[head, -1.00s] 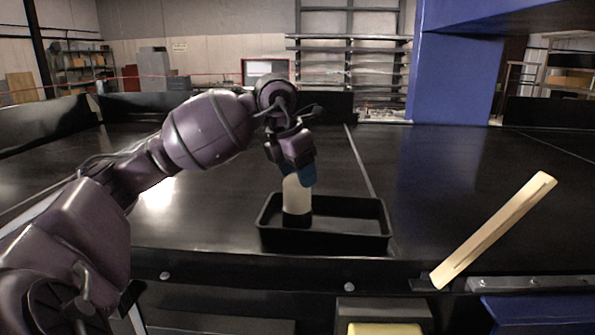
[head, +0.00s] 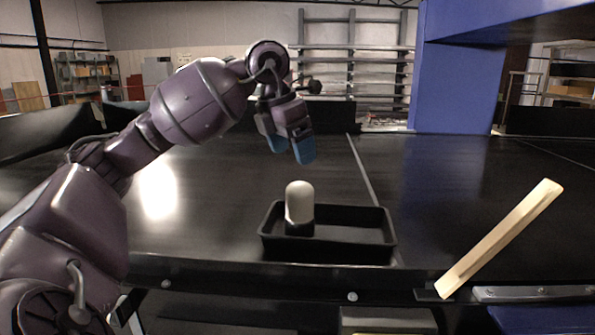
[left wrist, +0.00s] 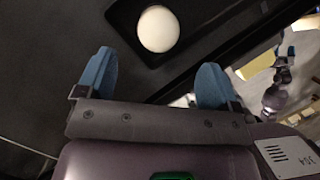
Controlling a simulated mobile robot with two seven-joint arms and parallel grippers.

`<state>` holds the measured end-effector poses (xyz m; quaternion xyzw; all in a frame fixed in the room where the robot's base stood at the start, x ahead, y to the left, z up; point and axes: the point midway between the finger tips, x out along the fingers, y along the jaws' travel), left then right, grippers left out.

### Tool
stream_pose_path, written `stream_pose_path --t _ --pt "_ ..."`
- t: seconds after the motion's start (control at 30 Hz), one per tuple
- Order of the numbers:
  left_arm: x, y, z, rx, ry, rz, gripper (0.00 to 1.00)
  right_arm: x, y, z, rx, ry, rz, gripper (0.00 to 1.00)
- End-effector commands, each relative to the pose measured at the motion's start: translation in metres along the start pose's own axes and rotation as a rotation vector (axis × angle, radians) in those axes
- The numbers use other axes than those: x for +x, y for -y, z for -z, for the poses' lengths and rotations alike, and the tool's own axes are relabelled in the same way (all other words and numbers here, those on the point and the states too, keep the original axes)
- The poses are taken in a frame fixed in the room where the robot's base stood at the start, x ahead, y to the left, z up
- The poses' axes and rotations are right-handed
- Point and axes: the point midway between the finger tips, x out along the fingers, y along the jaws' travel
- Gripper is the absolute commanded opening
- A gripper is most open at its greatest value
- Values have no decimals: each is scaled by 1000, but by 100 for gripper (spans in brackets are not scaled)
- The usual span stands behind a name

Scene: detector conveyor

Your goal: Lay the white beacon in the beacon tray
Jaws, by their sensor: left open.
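The white beacon (head: 299,202), with a rounded white top and a black base, stands upright in the left part of the black beacon tray (head: 352,250). My left gripper (head: 291,150) is open and empty above the beacon, with a clear gap between them. In the left wrist view, the beacon's round white top (left wrist: 158,29) shows in the tray beyond the two blue fingertips (left wrist: 158,75). My right gripper is not seen in the head view.
The tray sits on a dark belt (head: 210,220) near its front edge. A pale wooden bar (head: 500,238) leans at the right front. A blue post (head: 455,75) rises behind. The right part of the tray is empty.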

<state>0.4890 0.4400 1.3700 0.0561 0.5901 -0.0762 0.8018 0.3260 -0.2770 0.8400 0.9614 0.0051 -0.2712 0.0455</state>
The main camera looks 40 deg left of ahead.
Motion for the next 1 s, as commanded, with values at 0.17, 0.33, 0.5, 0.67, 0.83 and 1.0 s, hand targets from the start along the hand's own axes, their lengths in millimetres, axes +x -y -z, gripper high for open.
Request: stream_pose_path --t 0.17,0.33,0.5,0.67,0.83,1.0 --pt "-29 0 0 -1 3 -1 87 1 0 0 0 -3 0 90" --pt "-44 0 0 0 1 -1 87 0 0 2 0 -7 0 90" --pt "-48 0 0 0 0 0 87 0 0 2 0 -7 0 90" --pt "-48 0 0 0 0 0 87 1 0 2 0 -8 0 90" --pt "-48 0 0 0 0 0 87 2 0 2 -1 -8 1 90" --pt "-48 0 0 0 0 0 87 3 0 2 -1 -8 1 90"
